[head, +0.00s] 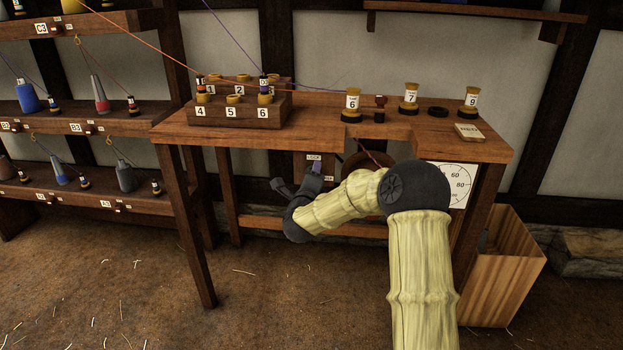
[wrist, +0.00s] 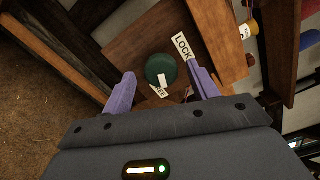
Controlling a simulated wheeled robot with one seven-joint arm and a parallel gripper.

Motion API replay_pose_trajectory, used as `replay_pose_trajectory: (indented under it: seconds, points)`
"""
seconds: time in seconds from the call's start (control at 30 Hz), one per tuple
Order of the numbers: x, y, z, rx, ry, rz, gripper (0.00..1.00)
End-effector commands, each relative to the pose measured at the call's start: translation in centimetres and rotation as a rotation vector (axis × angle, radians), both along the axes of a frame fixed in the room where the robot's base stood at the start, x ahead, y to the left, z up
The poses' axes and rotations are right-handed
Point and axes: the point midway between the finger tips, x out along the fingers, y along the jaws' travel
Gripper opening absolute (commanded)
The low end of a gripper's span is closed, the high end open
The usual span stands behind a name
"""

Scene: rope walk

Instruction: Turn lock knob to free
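In the wrist view, the round dark green lock knob (wrist: 158,66) sits on a brown wooden panel (wrist: 129,45). A white mark (wrist: 162,80) shows at the knob's lower edge, on the side of a partly hidden label ending in "EE" (wrist: 158,92). The LOCK label (wrist: 182,46) is at the knob's upper right. My gripper (wrist: 160,72) is open, with its purple fingers apart on either side of the knob. I cannot tell whether they touch it. In the head view, my gripper (head: 312,172) is under the bench by the LOCK label (head: 314,157); the knob is hidden.
The wooden bench (head: 400,128) is above my gripper, with spools and a numbered block (head: 215,112) on top. A white dial (head: 456,184) is at the bench's right. A wooden bin (head: 495,275) stands beside it. A shelf (head: 80,125) with cones is at left.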

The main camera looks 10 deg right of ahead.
Motion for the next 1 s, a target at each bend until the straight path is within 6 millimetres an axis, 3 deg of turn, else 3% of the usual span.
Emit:
replay_pose_trajectory:
  seconds: [0.37,0.57,1.0]
  points:
    - [-1.0,0.4,0.2,-0.002,-0.002,0.001,0.59]
    - [-3.8,1.4,0.3,-0.003,0.0,0.004,0.59]
    - [-11.8,4.0,0.2,-0.002,0.001,0.005,0.59]
